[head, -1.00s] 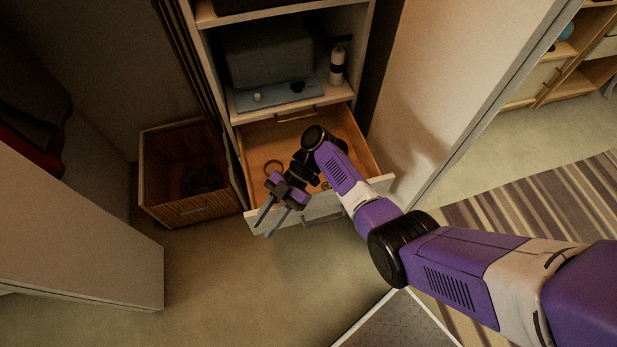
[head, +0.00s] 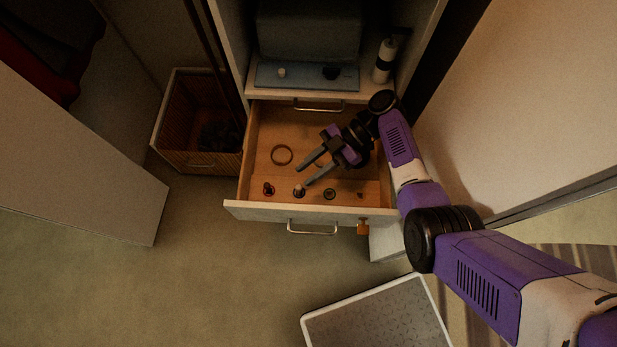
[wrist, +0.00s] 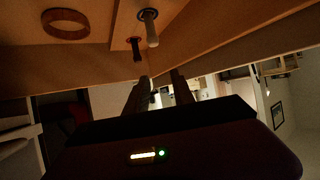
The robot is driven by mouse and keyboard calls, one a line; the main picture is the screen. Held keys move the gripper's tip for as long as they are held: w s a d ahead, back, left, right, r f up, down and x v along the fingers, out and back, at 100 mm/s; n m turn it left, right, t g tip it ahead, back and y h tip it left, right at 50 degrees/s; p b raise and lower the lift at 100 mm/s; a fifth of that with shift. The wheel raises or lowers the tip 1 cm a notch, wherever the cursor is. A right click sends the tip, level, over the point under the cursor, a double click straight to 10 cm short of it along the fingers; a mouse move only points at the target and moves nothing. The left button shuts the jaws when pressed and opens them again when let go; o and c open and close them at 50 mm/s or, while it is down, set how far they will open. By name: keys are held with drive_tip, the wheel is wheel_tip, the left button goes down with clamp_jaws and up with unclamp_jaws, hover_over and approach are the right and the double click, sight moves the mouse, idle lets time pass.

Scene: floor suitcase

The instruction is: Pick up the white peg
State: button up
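The drawer (head: 345,211) is open. A pale, whitish peg (head: 299,189) stands in a dark ring on its front strip; it also shows in the wrist view as a pale peg (wrist: 149,27). A dark red peg (head: 268,188) is left of it and shows in the wrist view (wrist: 136,49). A small white piece (head: 282,72) sits on the blue board on the shelf. My gripper (head: 303,176) is open and empty over the drawer, fingers pointing left, with its near fingertip close to the pale peg in the head view. I cannot tell the height gap.
A brown ring (head: 281,155) lies in the drawer. A dark green round piece (head: 330,194) and a small piece (head: 360,195) are on the front strip. A blue board (head: 306,83) and a bottle (head: 384,61) are on the shelf. A basket (head: 166,135) stands left.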

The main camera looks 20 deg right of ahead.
drive_tip(key=b, duration=0.5)
approach(292, 197)
drive_tip(key=shift+s+a+r, duration=0.1)
drive_tip(key=shift+a+r, duration=0.75)
drive_tip(key=shift+a, duration=0.05)
drive_tip(key=shift+p+x, duration=0.45)
drive_tip(key=shift+x, duration=3.5)
drive_tip(key=shift+r, duration=0.2)
clamp_jaws()
